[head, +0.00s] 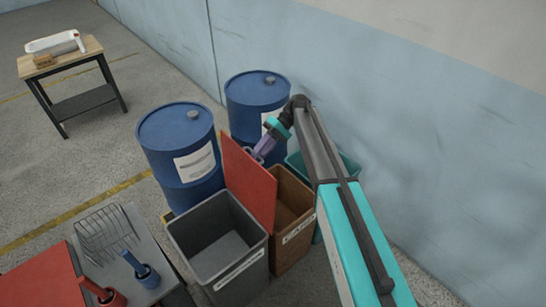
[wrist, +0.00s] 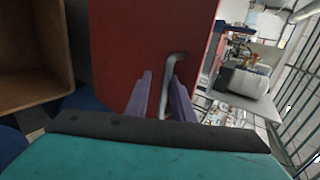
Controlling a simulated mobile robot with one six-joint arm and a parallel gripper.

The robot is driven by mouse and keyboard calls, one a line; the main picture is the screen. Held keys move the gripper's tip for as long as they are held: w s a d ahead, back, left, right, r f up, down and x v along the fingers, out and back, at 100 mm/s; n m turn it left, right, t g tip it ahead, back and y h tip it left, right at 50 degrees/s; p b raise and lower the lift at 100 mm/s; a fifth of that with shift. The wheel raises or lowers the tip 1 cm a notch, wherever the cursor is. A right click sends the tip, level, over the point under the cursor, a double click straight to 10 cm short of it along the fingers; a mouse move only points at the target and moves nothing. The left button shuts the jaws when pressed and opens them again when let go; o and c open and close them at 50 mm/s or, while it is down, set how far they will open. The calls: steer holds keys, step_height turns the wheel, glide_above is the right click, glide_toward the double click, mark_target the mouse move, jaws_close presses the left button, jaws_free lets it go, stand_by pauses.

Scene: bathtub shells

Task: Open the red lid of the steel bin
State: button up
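The steel bin (head: 190,232) is grey, with its mouth open and empty inside. Its red lid (head: 246,180) stands steeply upright between it and the brown bin. The lid fills the middle of the wrist view (wrist: 120,40), with a bent grey handle (wrist: 169,66) on its face. My gripper (head: 262,150) is at the lid's far edge, on the brown bin's side. In the wrist view its purple fingers (wrist: 162,76) are apart, with the handle between them, nearer the right finger. A gap shows on the left; contact is unclear.
A labelled brown bin (head: 305,213) stands open to the right, before a teal bin (head: 351,167). Two blue drums (head: 178,135) (head: 257,85) stand behind, near the wall. A bench with a wire rack (head: 103,232) is at lower left. The floor at far left is mostly clear.

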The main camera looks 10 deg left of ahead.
steer(key=shift+a+r, duration=0.15)
steer(key=shift+r, duration=0.1)
steer(key=p+v, duration=0.5)
steer(key=v, duration=0.2)
steer(key=shift+d, duration=0.25)
stand_by(0.6)
steer(key=shift+w+f, duration=0.1)
stand_by(0.6)
